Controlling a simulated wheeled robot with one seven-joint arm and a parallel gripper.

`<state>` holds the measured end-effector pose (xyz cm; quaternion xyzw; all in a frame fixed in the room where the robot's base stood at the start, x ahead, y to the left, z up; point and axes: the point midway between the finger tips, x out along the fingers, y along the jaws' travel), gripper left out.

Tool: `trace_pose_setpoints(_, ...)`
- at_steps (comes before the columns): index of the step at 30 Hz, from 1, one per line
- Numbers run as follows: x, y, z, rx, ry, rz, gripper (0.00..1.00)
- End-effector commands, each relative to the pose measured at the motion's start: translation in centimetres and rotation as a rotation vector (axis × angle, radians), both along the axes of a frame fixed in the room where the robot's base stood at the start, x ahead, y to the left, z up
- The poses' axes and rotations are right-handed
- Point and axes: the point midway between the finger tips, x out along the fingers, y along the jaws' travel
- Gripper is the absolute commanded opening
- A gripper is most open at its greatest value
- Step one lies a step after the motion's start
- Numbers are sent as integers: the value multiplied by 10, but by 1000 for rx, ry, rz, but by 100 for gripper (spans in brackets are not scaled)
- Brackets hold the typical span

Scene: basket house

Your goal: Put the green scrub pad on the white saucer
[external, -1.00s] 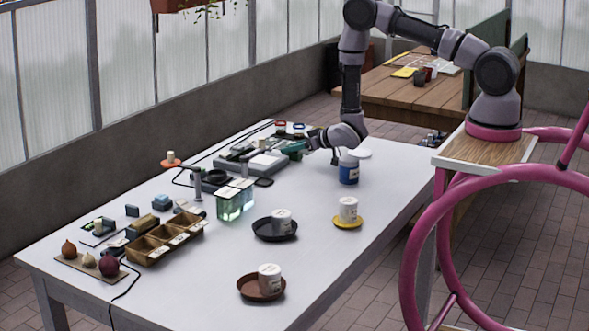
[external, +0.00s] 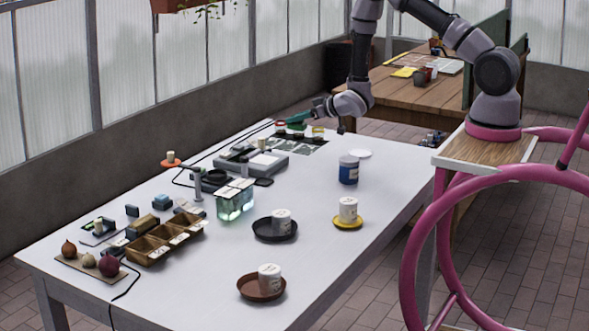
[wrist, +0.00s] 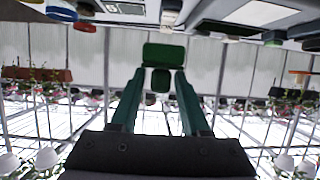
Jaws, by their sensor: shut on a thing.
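My gripper (external: 294,120) is raised over the far end of the white table, with its dark green fingers pointing left. In the wrist view my gripper (wrist: 161,78) is shut on the green scrub pad (wrist: 164,52), which sits at the fingertips, clear of any surface. The pad is too small to make out surely in the external view. The white saucer (external: 360,154) lies flat and empty on the table, right of and nearer than the gripper, just behind a blue jar.
White cups stand on black, yellow and brown saucers nearer. Table space (external: 320,185) left of the jar is clear.

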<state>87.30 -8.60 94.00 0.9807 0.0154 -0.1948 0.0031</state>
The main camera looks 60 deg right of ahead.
Motion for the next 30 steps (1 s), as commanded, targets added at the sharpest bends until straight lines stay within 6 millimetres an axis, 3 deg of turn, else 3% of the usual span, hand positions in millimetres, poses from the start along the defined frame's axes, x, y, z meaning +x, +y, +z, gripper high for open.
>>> trace_pose_setpoints(6, -43, -66, -1, 0, 4, 102, 0)
trace_pose_setpoints(12, -106, -108, 2, 1, 4, 230, 0)
trace_pose_setpoints(18, -157, -123, 11, 0, 1, 324, 0)
trace_pose_setpoints(21, -170, -124, 9, 1, 3, 347, 0)
trace_pose_setpoints(30, -173, -122, -38, -1, 3, 360, 0)
